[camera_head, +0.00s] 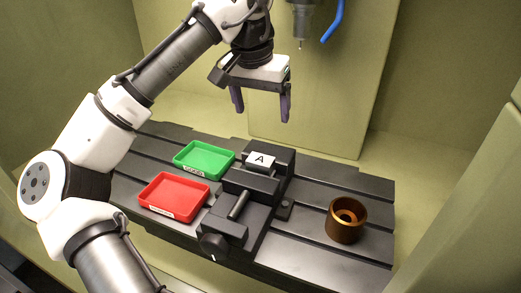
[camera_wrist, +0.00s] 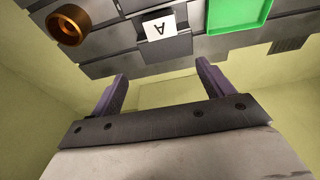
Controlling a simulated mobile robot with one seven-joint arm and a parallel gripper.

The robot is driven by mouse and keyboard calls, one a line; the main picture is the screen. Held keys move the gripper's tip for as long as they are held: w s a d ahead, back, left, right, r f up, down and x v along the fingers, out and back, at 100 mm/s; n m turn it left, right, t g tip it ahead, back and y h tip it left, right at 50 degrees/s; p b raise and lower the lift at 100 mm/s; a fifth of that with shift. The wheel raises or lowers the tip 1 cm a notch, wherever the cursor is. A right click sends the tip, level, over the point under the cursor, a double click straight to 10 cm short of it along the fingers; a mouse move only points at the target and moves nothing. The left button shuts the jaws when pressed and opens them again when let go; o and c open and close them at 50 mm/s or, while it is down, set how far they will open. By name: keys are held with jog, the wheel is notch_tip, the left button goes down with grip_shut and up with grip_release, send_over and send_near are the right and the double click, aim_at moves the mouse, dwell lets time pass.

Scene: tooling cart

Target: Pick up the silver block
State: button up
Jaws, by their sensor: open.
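The silver block (camera_head: 261,160) has a light face marked with a black A. It sits in the dark vise (camera_head: 245,203) on the slotted table, near the vise's far end. In the wrist view the block (camera_wrist: 158,27) shows upside down at the top, beyond the fingertips. My gripper (camera_head: 262,112) is open and empty, with purple fingers pointing down. It is above the table and well apart from the block. In the wrist view the gripper's two fingers (camera_wrist: 162,68) are spread wide with nothing between them.
A green tray (camera_head: 204,176) and a red tray (camera_head: 173,213) lie left of the vise. A bronze cup-like ring (camera_head: 346,220) stands on the table at right. A spindle tool (camera_head: 301,22) and a blue hose (camera_head: 333,22) hang at the top. Pale walls enclose the table.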

jog(key=a, duration=0.1)
jog(key=g+p, duration=0.1)
send_over(260, 159)
jog(key=shift+y, duration=0.3)
jog(key=f, duration=0.8)
jog(key=shift+s+a+f, duration=0.1)
jog(key=shift+s+a, duration=0.2)
jog(key=shift+a, duration=0.05)
jog(key=shift+w+d+f+p, duration=0.2)
jog(key=shift+f+p, duration=0.3)
jog(key=shift+f, duration=1)
jog(key=shift+w+d+f+p, duration=0.15)
jog(key=shift+f+p, duration=0.3)
jog(key=shift+f, duration=1.05)
jog(key=shift+s, duration=0.1)
jog(key=c, duration=1.2)
jog(key=shift+r, duration=0.1)
notch_tip(260, 159, up, 20)
jog(key=b, duration=0.2)
jog(key=shift+b, duration=0.3)
